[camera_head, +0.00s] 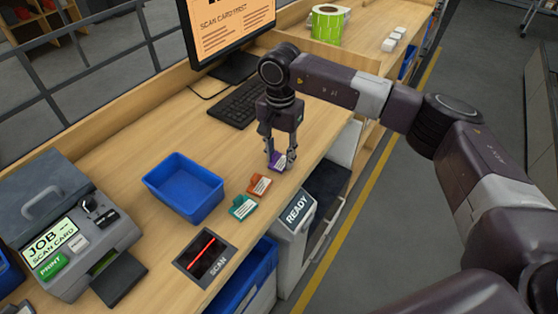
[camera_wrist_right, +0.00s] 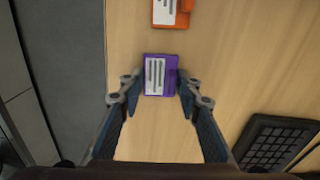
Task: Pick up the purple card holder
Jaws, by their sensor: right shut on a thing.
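The purple card holder (camera_head: 278,162) is at the right edge area of the wooden counter in the head view, between the fingertips of my right gripper (camera_head: 280,158). In the right wrist view the purple card holder (camera_wrist_right: 160,75) shows its white lined label, with a fingertip of my right gripper (camera_wrist_right: 160,82) against each side. The gripper points down and is shut on the holder. I cannot tell whether the holder is still touching the counter. My left gripper is not in view.
An orange card holder (camera_head: 259,185) and a green one (camera_head: 242,207) lie close by on the counter. A blue bin (camera_head: 184,187), a scan pad (camera_head: 206,257), a keyboard (camera_head: 238,103) and a card machine (camera_head: 65,230) stand around. The READY unit (camera_head: 296,208) is beside the counter's edge.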

